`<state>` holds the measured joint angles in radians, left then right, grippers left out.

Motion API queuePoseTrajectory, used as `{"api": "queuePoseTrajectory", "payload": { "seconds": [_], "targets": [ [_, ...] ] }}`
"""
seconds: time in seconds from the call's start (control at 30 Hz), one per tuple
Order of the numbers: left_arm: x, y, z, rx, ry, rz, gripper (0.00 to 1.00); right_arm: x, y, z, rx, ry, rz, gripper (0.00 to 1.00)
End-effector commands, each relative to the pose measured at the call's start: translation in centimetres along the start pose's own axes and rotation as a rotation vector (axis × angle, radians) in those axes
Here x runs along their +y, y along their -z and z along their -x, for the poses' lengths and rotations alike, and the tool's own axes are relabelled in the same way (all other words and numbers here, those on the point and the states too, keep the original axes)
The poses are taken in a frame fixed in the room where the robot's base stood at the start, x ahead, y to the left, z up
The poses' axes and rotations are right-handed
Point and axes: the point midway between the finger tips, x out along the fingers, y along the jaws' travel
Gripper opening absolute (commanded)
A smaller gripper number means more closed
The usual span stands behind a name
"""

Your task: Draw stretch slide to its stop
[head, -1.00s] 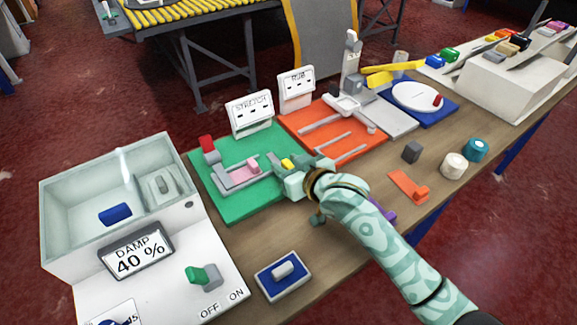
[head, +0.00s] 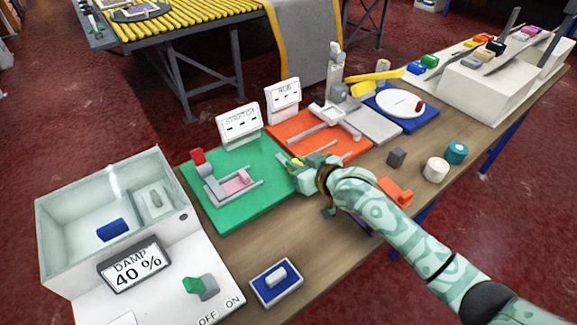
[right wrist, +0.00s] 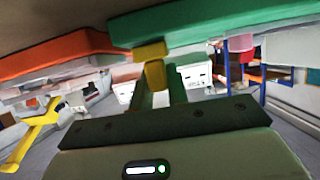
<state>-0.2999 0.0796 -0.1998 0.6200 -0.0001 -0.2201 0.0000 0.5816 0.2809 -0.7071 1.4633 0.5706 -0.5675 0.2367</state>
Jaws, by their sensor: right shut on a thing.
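My right gripper (head: 297,167) is at the board's right edge, shut on a small yellow piece (head: 296,162). In the right wrist view the yellow piece (right wrist: 155,73) sits between the fingers, close to the green board's edge (right wrist: 210,28). Whether it joins a slide is hidden by the gripper. My left gripper is not in view.
The orange board (head: 355,148) with rails lies just beyond the gripper. A grey cube (head: 397,157), a white roll (head: 435,169) and an orange piece (head: 396,191) are near my right arm. The damp box (head: 60,222) stands at left.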

Motion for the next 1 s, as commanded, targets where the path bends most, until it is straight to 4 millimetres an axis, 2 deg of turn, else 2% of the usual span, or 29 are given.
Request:
{"api": "queuePoseTrajectory", "payload": {
  "seconds": [0.2, 0.23, 0.3, 0.57, 0.67, 0.77, 1.0],
  "targets": [
    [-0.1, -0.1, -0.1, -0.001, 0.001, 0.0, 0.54, 0.5, 0.1, 0.0, 0.001, -0.009, 0.004, 0.0],
    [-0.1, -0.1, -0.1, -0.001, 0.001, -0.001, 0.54, 0.5, 0.1, 0.0, 0.001, -0.009, 0.004, 0.22],
    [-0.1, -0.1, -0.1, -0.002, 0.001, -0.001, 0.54, 0.5, 0.1, 0.0, 0.001, -0.009, 0.004, 0.38],
    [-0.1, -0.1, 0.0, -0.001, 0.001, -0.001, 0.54, 0.3, 0.1, 0.1, 0.001, -0.006, 0.002, 0.38],
    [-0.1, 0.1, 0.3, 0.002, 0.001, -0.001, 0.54, 0.3, 0.2, 0.6, 0.001, -0.006, 0.003, 0.38],
    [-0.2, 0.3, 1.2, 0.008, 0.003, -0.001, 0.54, 0.3, 0.4, 2.2, 0.001, -0.007, 0.003, 0.38],
    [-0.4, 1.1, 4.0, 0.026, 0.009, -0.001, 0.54, 0.3, 0.5, 8.7, 0.001, -0.007, 0.004, 0.38]
  ]
}}
